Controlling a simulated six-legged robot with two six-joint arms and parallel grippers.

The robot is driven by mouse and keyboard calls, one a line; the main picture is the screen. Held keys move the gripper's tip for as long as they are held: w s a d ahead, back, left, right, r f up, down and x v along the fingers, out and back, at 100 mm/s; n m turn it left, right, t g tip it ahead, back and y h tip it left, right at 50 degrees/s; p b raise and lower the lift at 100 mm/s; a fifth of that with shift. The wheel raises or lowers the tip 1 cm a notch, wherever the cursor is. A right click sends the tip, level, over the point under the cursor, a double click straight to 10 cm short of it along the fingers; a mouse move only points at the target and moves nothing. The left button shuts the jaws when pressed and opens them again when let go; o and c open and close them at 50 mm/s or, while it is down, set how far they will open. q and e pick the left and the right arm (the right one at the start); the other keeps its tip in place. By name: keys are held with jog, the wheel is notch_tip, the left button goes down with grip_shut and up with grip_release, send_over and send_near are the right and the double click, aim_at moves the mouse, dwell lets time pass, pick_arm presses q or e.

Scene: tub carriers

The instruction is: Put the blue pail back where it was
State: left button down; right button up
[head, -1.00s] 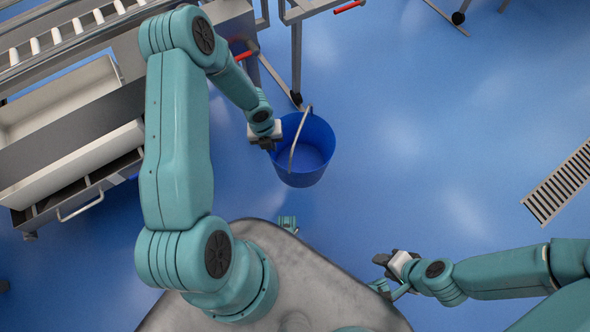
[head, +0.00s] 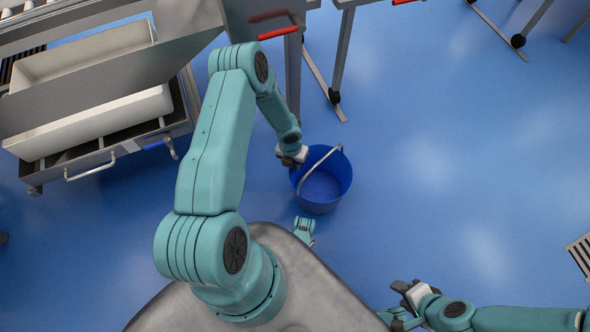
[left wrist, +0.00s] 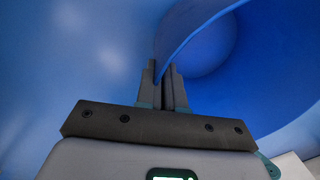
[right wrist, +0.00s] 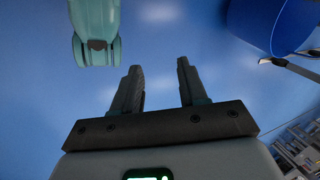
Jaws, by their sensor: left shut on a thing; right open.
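The blue pail (head: 321,188) is in the middle of the head view, with its pale handle lying across its mouth. The pail looks empty. My left gripper (head: 296,163) is shut on the pail's rim at its left side. In the left wrist view the fingers (left wrist: 170,88) pinch the blue wall of the pail (left wrist: 215,50). Whether the pail's base touches the floor cannot be told. My right gripper (head: 404,293) is open and empty at the lower right. The right wrist view shows its fingers apart (right wrist: 160,88), with the pail (right wrist: 270,22) at the upper right.
A metal cart with cream tubs (head: 95,118) stands at the left, with a roller conveyor (head: 50,12) behind it. Metal stand legs (head: 340,60) are behind the pail. A floor grate (head: 580,252) is at the right edge. The blue floor (head: 450,150) to the right is clear.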

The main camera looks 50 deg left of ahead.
pick_arm(q)
notch_tip(320, 180, down, 4)
jog(key=shift+f+b, duration=0.25)
jog(key=shift+b, duration=0.65)
pick_arm(e)
jog(key=shift+w+d+f, duration=0.15)
jog(key=shift+w+f, duration=0.5)
jog(key=shift+f, duration=0.3)
pick_arm(q)
jog(key=shift+f, duration=0.1)
pick_arm(e)
jog(key=shift+f, duration=0.15)
pick_arm(q)
jog(key=shift+f, duration=0.1)
jog(key=c, duration=1.3)
grip_release()
jog(key=shift+o, duration=0.2)
